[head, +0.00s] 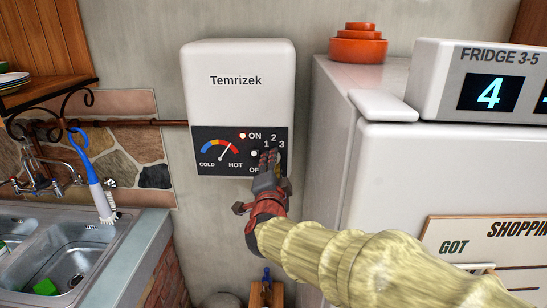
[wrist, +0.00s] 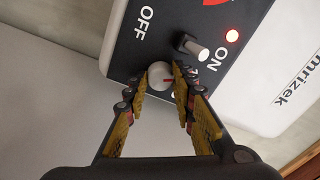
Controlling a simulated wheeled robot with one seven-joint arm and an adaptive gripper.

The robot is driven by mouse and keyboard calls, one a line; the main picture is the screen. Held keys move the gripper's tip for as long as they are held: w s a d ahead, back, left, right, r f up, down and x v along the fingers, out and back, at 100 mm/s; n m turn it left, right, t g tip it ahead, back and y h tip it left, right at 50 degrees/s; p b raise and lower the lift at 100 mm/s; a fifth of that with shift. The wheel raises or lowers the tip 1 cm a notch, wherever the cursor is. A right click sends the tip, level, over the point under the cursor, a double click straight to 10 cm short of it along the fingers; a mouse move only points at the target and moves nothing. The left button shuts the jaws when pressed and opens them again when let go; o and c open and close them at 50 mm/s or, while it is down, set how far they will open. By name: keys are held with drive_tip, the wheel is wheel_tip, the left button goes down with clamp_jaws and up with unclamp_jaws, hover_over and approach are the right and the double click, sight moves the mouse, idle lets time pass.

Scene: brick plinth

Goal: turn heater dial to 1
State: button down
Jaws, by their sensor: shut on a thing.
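The white heater (head: 238,62) hangs on the wall with a black panel (head: 208,165) at its bottom. The panel carries a COLD–HOT gauge, ON and OFF labels, and the numbers 1, 2 and 3. The heater dial (wrist: 158,76) is a round white knob with a red mark, seen in the wrist view. The mark points right in that view, toward the heater's top; the number it meets is hidden by a finger. My gripper (head: 268,157) is at the panel. In the wrist view my gripper (wrist: 162,92) is shut on the dial, which hides it in the head view.
A toggle switch (wrist: 192,47) sits close beside the dial, and a red lamp (wrist: 232,36) glows near ON. The white fridge (head: 385,175) stands close on the right. A sink (head: 65,262) with a blue-handled brush (head: 95,185) is on the left.

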drive_tip(key=shift+n+p, duration=1.2)
drive_tip(key=shift+n, duration=0.7)
drive_tip(key=c, duration=1.5)
unclamp_jaws()
drive_tip(key=shift+o, duration=0.2)
drive_tip(key=s, duration=0.8)
drive_tip(key=shift+a, duration=0.15)
